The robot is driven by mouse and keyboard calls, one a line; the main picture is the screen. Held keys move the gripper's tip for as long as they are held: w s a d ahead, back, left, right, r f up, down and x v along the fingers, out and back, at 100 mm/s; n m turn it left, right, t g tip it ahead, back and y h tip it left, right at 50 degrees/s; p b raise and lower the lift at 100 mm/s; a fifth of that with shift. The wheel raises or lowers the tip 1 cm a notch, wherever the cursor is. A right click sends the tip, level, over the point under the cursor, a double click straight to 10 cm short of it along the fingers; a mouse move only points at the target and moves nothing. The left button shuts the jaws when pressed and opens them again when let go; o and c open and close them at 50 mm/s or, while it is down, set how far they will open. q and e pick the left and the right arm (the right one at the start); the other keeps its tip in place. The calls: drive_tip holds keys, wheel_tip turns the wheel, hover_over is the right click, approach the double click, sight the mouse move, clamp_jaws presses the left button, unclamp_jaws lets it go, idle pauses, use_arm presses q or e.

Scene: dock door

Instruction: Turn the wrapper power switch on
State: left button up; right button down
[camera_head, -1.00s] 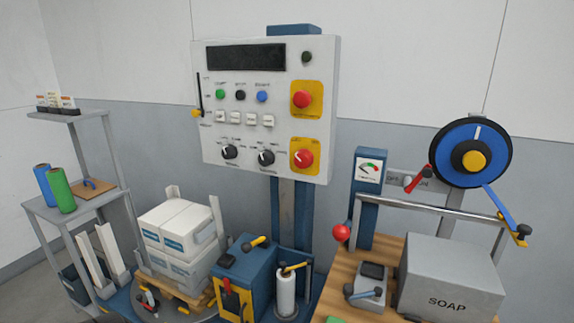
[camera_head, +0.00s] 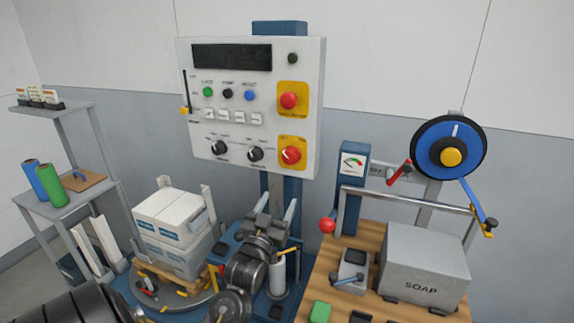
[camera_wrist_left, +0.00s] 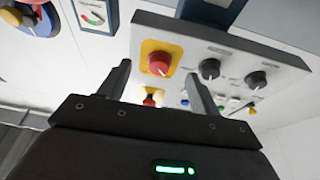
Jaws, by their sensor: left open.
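The white control panel (camera_head: 248,105) stands on a blue post. At its lower right is a red rotary switch (camera_head: 291,155) with a white pointer on a yellow plate, likely the power switch; its labels are too small to read. A red mushroom button (camera_head: 288,101) on another yellow plate is above it. My left gripper (camera_head: 277,203) is open and empty, below the panel, fingers up. In the left wrist view the panel appears inverted; the red rotary switch (camera_wrist_left: 158,63) shows between and beyond my left fingers (camera_wrist_left: 157,80), not touched. My right gripper is not in view.
Two black knobs (camera_head: 218,147) sit left of the switch. Below are stacked white boxes (camera_head: 170,218) on a pallet and a white film roll (camera_head: 277,275). At right is a wooden table with a grey SOAP box (camera_head: 425,265), a red ball lever (camera_head: 327,226) and a blue reel (camera_head: 448,150).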

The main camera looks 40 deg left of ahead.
sight(289, 160)
use_arm(q)
drive_tip(key=shift+t+y, duration=0.4)
drive_tip(key=w+a+r+p, duration=0.1)
drive_tip(key=w+r, duration=0.1)
drive_tip(key=w+a+r+p, duration=0.1)
drive_tip(key=w+r, duration=0.1)
drive_tip(key=r, duration=0.1)
drive_tip(key=w+a+r+p, duration=0.1)
drive_tip(key=w+r, duration=0.1)
drive_tip(key=w, duration=0.1)
drive_tip(key=shift+r, duration=0.2)
drive_tip(key=shift+w+a+r+p, duration=0.15)
drive_tip(key=shift+w+a+p, duration=0.1)
drive_tip(key=shift+w+p, duration=0.25)
drive_tip(key=shift+w, duration=0.1)
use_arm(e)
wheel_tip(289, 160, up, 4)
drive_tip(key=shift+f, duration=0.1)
use_arm(q)
drive_tip(key=shift+c, duration=0.3)
drive_tip(key=c, duration=0.9)
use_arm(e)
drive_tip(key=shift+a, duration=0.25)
